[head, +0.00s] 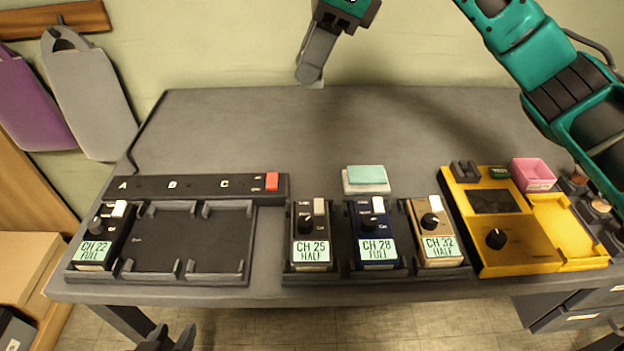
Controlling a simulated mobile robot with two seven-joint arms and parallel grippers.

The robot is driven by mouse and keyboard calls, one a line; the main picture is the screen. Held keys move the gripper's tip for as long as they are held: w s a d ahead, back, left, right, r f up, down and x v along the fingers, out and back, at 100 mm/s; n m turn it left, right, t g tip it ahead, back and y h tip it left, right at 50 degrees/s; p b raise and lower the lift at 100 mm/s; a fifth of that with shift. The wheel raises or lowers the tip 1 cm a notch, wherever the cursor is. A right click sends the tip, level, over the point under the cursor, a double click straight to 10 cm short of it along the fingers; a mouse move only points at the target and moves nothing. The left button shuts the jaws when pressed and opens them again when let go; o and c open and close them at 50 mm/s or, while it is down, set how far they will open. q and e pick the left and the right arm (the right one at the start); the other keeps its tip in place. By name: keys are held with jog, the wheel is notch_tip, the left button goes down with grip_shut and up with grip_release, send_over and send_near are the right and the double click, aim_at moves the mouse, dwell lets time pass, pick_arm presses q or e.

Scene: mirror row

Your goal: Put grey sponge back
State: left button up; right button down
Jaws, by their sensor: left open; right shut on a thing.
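A light grey, flat block (366,188) lies on the table behind the middle pedals, with a pale green sponge-like pad (367,174) on top of it. I cannot tell for sure whether the block is the grey sponge or a holder. My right gripper (312,78) hangs at the top middle, above the back of the table, shut with a small pale thing (318,85) barely showing at its tips. What that thing is, I cannot tell. My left gripper (167,338) is open at the bottom left edge, in front of the table, only partly in view.
A dark pedal tray (190,279) at left holds one pedal (97,235); another tray holds pedals CH 25 (311,232), CH 28 (374,232) and CH 32 (436,230). A yellow unit (525,254) and pink box (533,173) stand at right. The table's back (230,130) is clear.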

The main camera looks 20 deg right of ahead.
notch_tip(320, 180, down, 14)
jog(key=shift+f+b, duration=0.15)
jog(key=shift+b, duration=1.1)
notch_tip(320, 180, down, 4)
jog(key=shift+f+b, duration=0.25)
jog(key=shift+b, duration=0.15)
jog(key=shift+f, duration=0.2)
jog(key=shift+f, duration=0.2)
jog(key=c, duration=0.9)
grip_release()
jog(key=shift+c, duration=0.2)
